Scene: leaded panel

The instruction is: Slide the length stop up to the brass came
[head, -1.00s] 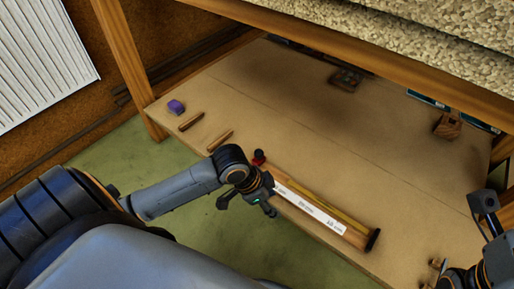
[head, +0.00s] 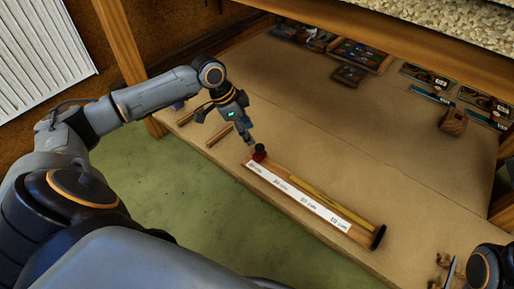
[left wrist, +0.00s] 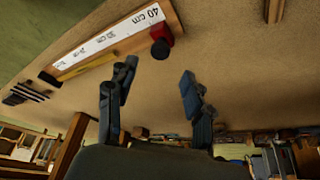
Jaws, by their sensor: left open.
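The length stop (head: 259,156) is a red block with a black knob, at the left end of a wooden gauge with a white centimetre scale (head: 310,205). In the left wrist view the stop (left wrist: 164,34) sits by the 40 cm mark. The brass came (head: 325,206) is a thin yellow strip lying along the gauge; in the left wrist view (left wrist: 88,66) a gap separates it from the stop. My left gripper (head: 249,138) is just above and behind the stop. Its fingers are apart and empty in the left wrist view (left wrist: 157,82). My right gripper is out of sight.
A black end piece (head: 378,237) closes the gauge's right end. Two wooden sticks (head: 219,135) lie on the bench to the left. A wooden block (head: 453,122) and trays (head: 362,55) stand at the back. The bench behind the gauge is clear.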

